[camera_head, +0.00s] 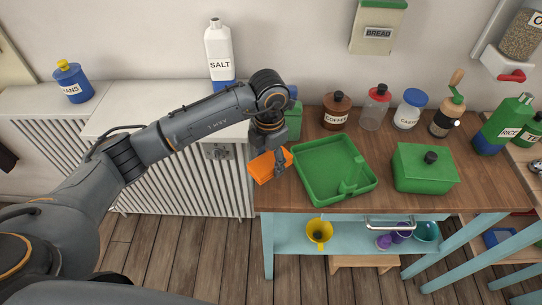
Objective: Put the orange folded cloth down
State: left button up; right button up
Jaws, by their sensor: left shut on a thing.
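The orange folded cloth (262,168) is in my left gripper (277,163), near the left edge of the wooden table top (310,200). The gripper points down and is shut on the cloth, and its fingers cover part of it. I cannot tell whether the cloth touches the table. A green tray (325,192) lies just right of it. My right gripper is not in view.
A green lidded box (425,170) stands right of the tray. Coffee (336,112) and other jars line the wall. A salt bottle (218,52) stands on the white radiator cover (120,95). A lower shelf (345,237) holds a yellow cup (319,232).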

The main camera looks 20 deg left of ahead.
pick_arm(q)
jog(key=shift+w+f+n, duration=0.2)
jog(key=shift+f+n, duration=0.1)
jog(key=shift+n, duration=0.7)
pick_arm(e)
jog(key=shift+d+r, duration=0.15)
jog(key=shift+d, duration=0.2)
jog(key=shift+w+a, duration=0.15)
pick_arm(q)
jog(key=shift+f+b, duration=0.6)
jog(key=shift+b, duration=0.1)
notch_tip(320, 180, down, 3)
jog(key=b, duration=0.2)
jog(key=shift+f+b, duration=0.1)
jog(key=shift+b, duration=0.3)
jog(key=shift+f, duration=0.35)
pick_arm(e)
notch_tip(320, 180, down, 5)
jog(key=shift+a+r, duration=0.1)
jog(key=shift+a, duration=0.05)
pick_arm(q)
jog(key=shift+b, duration=0.3)
